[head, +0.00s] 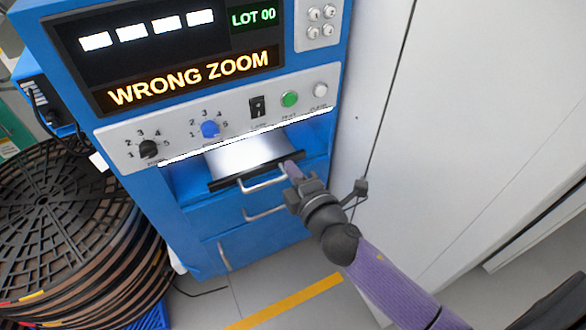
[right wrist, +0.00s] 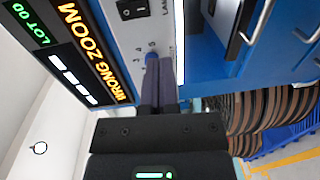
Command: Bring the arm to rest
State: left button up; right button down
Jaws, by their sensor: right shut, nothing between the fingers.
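My right gripper (head: 291,168) is in front of the blue station (head: 185,220), close to the right end of the upper drawer handle (head: 262,183). I cannot tell whether it touches the handle. Its fingers are shut together with nothing between them; they also show in the right wrist view (right wrist: 160,68), pointing toward the control panel. My right arm reaches in from the lower right. The station's screen (head: 170,45) reads "WRONG ZOOM" and "LOT 00". The panel (head: 180,143) carries a black knob (head: 148,148), a blue knob (head: 210,129) and a green button (head: 289,98). My left gripper is not in view.
A brightly lit slot (head: 245,155) lies above the upper handle. A lower handle (head: 265,213) is below it. A stack of black and brown reels (head: 75,225) stands at left. A white cabinet wall (head: 470,110) is at right. Floor with a yellow stripe (head: 285,302) lies in front.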

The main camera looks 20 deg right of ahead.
dwell(0.3)
jog(key=s+d+f+m+g+h+p, duration=0.15)
jog(key=s+f+m+g, duration=0.35)
jog(key=s+f, duration=0.6)
jog(key=s+d+f+m+g+p, duration=0.4)
jog(key=s+f, duration=0.4)
jog(key=f, duration=0.5)
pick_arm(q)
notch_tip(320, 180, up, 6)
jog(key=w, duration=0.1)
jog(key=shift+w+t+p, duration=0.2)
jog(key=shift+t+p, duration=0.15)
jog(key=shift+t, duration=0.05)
pick_arm(e)
jog(key=s+f+m+g, duration=0.2)
jog(key=s+m+g, duration=0.1)
jog(key=s, duration=1)
jog(key=s+f+m+g, duration=0.3)
jog(key=s+g, duration=0.2)
jog(key=s, duration=0.8)
jog(key=shift+a+f+m+g, duration=0.2)
jog(key=shift+a+m+g, duration=0.2)
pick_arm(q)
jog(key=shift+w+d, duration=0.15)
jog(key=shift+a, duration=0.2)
